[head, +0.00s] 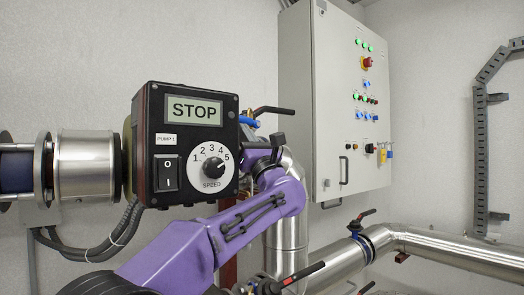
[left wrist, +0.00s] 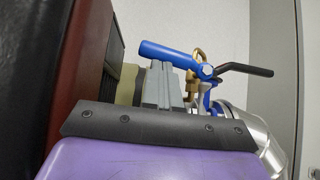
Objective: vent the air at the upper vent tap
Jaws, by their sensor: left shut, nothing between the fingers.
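The vent tap (left wrist: 198,70) is a small brass fitting with a blue lever (left wrist: 170,52) in the left wrist view. The lever points left and slightly up, above and behind my fingertips. In the head view only a bit of blue (head: 249,122) shows beside the pump box, and the brass is hard to make out. My left gripper (head: 263,143) is just right of the box; its grey fingers (left wrist: 163,82) are shut and empty, close to the tap. I cannot tell whether they touch it. My right gripper is not in view.
The pump box (head: 187,145) reads STOP and stands close left of my gripper. A black-handled valve lever (left wrist: 245,69) extends right of the tap. A grey control cabinet (head: 335,105) is on the wall, with insulated pipes (head: 455,250) below right.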

